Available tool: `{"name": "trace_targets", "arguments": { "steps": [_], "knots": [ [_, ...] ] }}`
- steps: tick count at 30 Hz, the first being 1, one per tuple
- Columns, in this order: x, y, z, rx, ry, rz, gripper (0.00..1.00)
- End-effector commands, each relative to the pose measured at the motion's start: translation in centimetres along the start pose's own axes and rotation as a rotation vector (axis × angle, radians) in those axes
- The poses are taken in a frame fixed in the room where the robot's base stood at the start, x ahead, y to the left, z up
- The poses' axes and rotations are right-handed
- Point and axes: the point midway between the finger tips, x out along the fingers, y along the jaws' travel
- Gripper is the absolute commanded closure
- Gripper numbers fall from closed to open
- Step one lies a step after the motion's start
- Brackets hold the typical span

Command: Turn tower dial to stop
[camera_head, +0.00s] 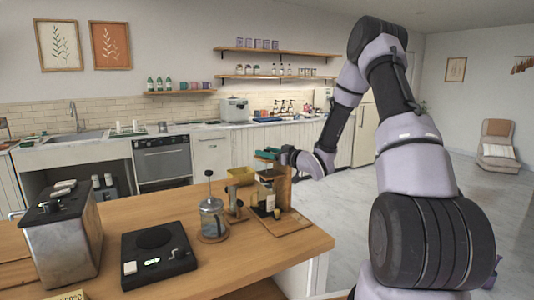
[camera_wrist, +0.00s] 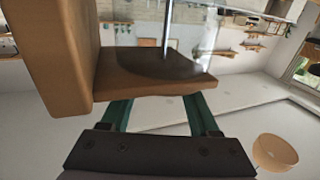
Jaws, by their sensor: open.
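The wooden drip tower (camera_head: 284,188) stands on a wooden base at the right end of the counter, with a bottle (camera_head: 270,203) low in it. My gripper (camera_head: 264,154), with green fingers, is at the top of the tower, coming from the right. In the wrist view, my gripper (camera_wrist: 158,102) is open, its fingers reaching to the edge of the tower's wooden shelf (camera_wrist: 165,82). A thick wooden post (camera_wrist: 55,55) is at left, and a clear glass vessel (camera_wrist: 150,35) with a thin rod is beyond. I cannot make out the dial, or whether the fingers touch anything.
A French press (camera_head: 212,218) stands left of the tower. A black scale (camera_head: 157,254) and a metal box-shaped appliance (camera_head: 62,238) are further left on the wooden counter (camera_head: 250,262). The counter's right edge is close to the tower. Open floor is beyond.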

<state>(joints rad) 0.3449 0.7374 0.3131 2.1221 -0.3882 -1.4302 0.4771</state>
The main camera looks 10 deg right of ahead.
Motion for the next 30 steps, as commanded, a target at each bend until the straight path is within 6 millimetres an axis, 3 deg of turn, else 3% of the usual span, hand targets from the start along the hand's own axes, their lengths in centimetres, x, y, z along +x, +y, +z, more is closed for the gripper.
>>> {"name": "trace_targets", "arguments": {
  "steps": [1,6,19,30],
  "knots": [
    [-0.01,0.00,0.00,0.000,0.000,0.000,0.38],
    [-0.03,0.00,0.00,0.000,0.000,0.000,1.00],
    [-0.06,0.13,0.03,-0.001,0.001,-0.062,1.00],
    [-0.04,0.36,0.08,-0.002,0.001,-0.342,1.00]
  ]
}}
